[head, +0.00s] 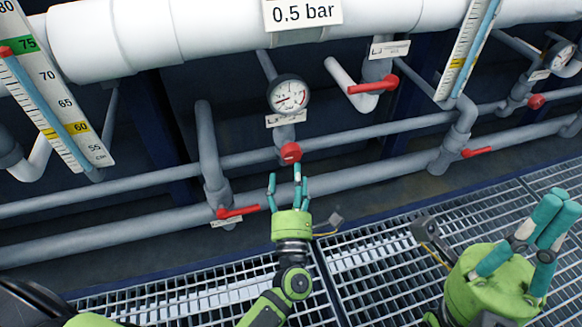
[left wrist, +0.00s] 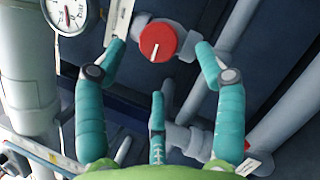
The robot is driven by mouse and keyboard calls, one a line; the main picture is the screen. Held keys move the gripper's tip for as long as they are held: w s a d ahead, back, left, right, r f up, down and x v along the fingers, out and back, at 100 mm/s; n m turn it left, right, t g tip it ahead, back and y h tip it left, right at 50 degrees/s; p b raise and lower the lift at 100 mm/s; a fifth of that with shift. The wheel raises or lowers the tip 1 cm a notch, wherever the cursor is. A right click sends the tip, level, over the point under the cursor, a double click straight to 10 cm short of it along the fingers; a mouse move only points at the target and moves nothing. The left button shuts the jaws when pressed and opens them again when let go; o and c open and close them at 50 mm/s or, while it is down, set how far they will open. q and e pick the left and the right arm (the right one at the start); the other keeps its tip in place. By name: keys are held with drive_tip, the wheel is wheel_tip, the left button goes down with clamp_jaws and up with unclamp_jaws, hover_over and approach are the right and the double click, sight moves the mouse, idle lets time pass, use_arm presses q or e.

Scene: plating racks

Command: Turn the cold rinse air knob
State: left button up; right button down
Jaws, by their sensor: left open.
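A round red knob (head: 290,152) sits on a pipe below a pressure gauge (head: 288,95). In the left wrist view the knob (left wrist: 157,41) shows a white line on its face pointing down and slightly left. A label plate (head: 286,119) is between gauge and knob; its text is too small to read. My left gripper (head: 287,180) is open just below the knob in the head view. In the left wrist view its fingertips (left wrist: 159,47) lie on either side of the knob, with visible gaps. My right gripper (head: 553,207) is raised at the right; its finger gap is unclear.
Red lever handles (head: 238,212) (head: 374,85) (head: 477,152) stick out from nearby pipes. Another red knob (head: 536,101) is at the right. A thick white pipe (head: 190,38) runs above; metal grating (head: 390,262) covers the floor.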

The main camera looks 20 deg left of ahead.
sight(291, 158)
use_arm(q)
drive_tip(key=b+x, duration=0.1)
drive_tip(key=x, duration=0.6)
drive_tip(key=c, duration=1.1)
